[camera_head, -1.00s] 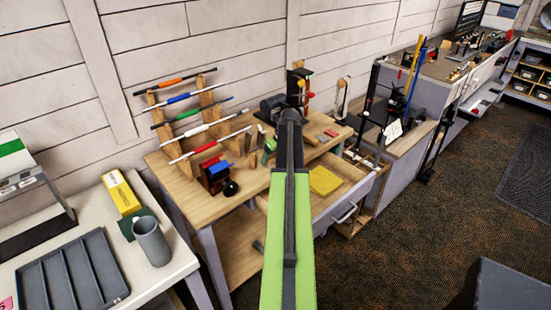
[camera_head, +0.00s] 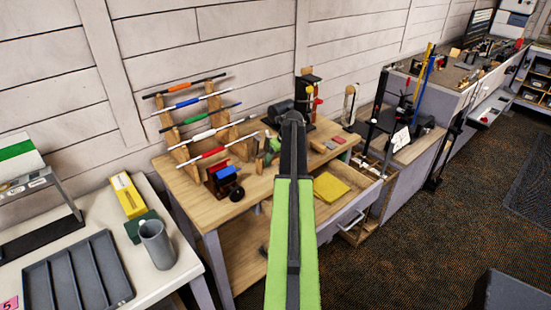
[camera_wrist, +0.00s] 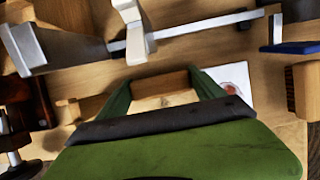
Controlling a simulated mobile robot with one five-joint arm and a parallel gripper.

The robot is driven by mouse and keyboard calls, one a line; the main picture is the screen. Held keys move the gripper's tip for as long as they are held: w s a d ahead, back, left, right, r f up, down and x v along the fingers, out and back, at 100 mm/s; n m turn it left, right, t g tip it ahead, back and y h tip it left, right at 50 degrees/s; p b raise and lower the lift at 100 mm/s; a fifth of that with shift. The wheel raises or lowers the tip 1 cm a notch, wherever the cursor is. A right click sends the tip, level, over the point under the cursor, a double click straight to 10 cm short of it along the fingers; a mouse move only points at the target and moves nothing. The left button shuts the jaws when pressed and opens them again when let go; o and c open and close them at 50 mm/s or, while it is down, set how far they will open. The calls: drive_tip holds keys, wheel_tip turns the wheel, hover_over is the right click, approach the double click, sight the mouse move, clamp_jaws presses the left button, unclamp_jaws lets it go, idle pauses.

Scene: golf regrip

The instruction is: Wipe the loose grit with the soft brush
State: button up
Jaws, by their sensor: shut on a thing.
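My gripper (camera_wrist: 164,84) has dark green fingers, shut on a brown wooden piece (camera_wrist: 165,81) that spans between them. It may be the soft brush's handle; no bristles can be made out. In the head view my arm hides most of the gripper, which is over the wooden workbench (camera_head: 200,190). I cannot make out the loose grit in either view.
Several coloured shafts rest on a wooden rack (camera_head: 214,110) at the left back of the bench. A yellow cloth (camera_head: 332,187) lies in the open drawer (camera_head: 345,205). A grey tray (camera_head: 78,277) and a grey cup (camera_head: 157,245) stand on the left table.

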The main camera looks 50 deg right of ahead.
drive_tip(key=shift+s+a+f, duration=0.1)
drive_tip(key=shift+s+a, duration=0.15)
drive_tip(key=shift+s, duration=0.9)
drive_tip(key=shift+s+a+r, duration=0.1)
drive_tip(key=shift+s+a, duration=0.2)
drive_tip(key=shift+s, duration=0.8)
drive_tip(key=shift+s+a+f, duration=0.1)
drive_tip(key=shift+s+a, duration=0.15)
drive_tip(key=shift+s, duration=0.9)
drive_tip(key=shift+w+d, duration=0.1)
drive_tip(key=shift+c, duration=0.2)
drive_tip(key=shift+w+d, duration=0.2)
drive_tip(key=shift+w, duration=0.65)
drive_tip(key=shift+w+d, duration=0.15)
drive_tip(key=shift+w, duration=0.65)
drive_tip(key=shift+w+d, duration=0.25)
drive_tip(key=shift+w, duration=0.65)
drive_tip(key=shift+w+d, duration=0.25)
drive_tip(key=shift+w, duration=0.6)
drive_tip(key=shift+o, duration=0.2)
wheel_tip(320, 180, up, 6)
drive_tip(key=p, duration=0.6)
